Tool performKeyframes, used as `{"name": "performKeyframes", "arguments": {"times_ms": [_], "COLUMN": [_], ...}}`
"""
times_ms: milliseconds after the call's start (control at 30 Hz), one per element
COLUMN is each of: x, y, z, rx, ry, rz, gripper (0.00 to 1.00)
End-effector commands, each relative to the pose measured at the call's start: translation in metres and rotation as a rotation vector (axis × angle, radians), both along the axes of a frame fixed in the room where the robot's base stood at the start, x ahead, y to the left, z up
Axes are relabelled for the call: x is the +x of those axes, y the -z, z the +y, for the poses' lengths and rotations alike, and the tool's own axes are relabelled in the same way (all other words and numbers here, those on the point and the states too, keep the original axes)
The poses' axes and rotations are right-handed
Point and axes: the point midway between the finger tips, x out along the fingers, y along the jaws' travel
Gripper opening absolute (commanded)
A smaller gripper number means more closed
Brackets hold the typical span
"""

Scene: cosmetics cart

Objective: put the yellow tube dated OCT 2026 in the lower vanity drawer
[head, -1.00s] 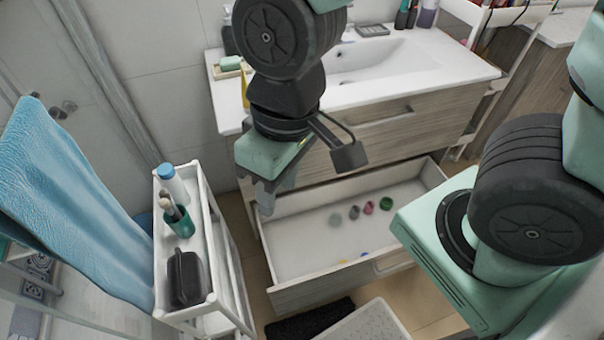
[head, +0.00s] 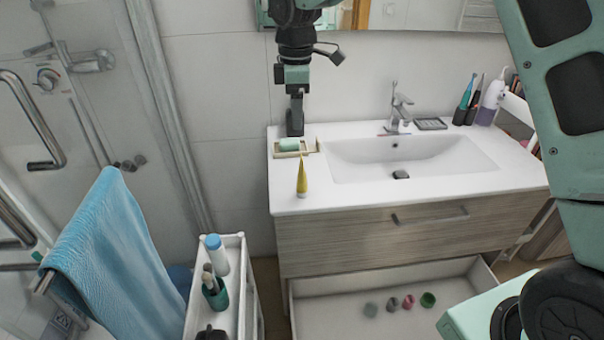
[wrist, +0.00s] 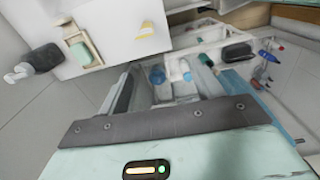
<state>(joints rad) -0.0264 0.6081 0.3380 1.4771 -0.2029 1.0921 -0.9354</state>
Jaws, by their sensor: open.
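A yellow tube (head: 301,178) stands upright on the white vanity top, near its left front; no date is readable on it. The wrist view shows it small on the white top (wrist: 145,32). My gripper (head: 295,133) is open and empty, pointing down above the back left of the vanity, behind the tube and apart from it.
A green soap (head: 289,145) on a tray lies close to my gripper. The sink (head: 410,158) and faucet (head: 398,112) are to the right. A white cart (head: 236,262) with a blue-capped bottle (head: 216,254) and a brush cup (head: 215,293) stands at the front left. A blue towel (head: 115,250) hangs left.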

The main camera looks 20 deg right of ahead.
Motion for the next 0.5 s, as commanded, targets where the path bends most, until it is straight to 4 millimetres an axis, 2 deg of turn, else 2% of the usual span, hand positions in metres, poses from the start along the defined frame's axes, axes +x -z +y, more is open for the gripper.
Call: {"name": "performKeyframes", "arguments": {"times_ms": [33,100,267,500], "x": [0.011,0.019,0.023,0.022], "y": [0.0,0.001,0.015,0.063], "z": [-0.008,-0.015,-0.019,-0.018], "rx": [-0.003,-0.008,-0.012,-0.012], "ry": [-0.011,-0.027,-0.036,-0.037], "rz": [0.0,-0.001,0.0,0.004], "gripper": [0.66,0.66,0.66,0.66]}}
